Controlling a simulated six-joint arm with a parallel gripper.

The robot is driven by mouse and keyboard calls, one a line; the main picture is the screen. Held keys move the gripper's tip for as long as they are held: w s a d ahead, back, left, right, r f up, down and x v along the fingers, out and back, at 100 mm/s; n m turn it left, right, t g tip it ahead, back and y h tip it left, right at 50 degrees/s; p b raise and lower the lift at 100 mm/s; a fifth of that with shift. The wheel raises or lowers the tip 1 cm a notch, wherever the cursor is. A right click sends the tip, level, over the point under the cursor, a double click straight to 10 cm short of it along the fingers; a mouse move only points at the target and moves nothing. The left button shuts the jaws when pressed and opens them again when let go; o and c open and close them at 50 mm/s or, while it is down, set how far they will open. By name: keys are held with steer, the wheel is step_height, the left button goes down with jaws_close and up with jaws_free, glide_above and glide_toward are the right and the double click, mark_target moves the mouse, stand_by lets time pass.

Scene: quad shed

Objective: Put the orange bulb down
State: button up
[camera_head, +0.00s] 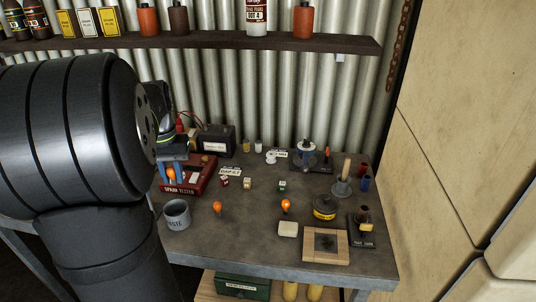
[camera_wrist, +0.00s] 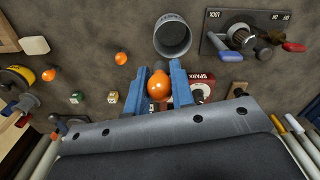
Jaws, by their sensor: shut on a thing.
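My gripper (camera_head: 172,178) has blue fingers and is shut on an orange bulb (camera_head: 171,174), at the left of the bench in the head view. In the wrist view my gripper (camera_wrist: 159,80) holds the same orange bulb (camera_wrist: 158,87) between its fingertips. The bulb appears above the bench, beside or over the left end of the red spark tester (camera_head: 204,174); its exact height is unclear. The tester, partly hidden by the fingers, also shows in the wrist view (camera_wrist: 203,82). Two other orange bulbs (camera_head: 217,207) (camera_head: 286,204) sit apart on the bench.
A grey waste cup (camera_head: 177,221) stands in front of the tester. A lock panel (camera_wrist: 218,47) lies beyond the cup in the wrist view. Small boxes, a pale block (camera_head: 288,229) and a yellow-black tin (camera_head: 325,210) are farther right. Bare bench (camera_head: 250,235) lies front centre.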

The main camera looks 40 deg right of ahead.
steer(key=w+a+r+n, duration=0.1)
steer(key=w+a+n, duration=0.2)
steer(key=w+a, duration=0.3)
steer(key=w+a+r+n, duration=0.2)
steer(key=w+a+n, duration=0.15)
steer(key=a, duration=0.55)
steer(key=w+d+f+m, duration=0.2)
steer(key=w+d+m, duration=0.2)
steer(key=w+d, duration=0.5)
steer(key=m, duration=1.1)
glide_toward(271, 154)
steer(key=shift+d+f, duration=0.1)
steer(key=shift+f, duration=3.05)
steer(key=shift+f, duration=0.15)
steer(key=o, duration=0.8)
steer(key=shift+c, duration=0.2)
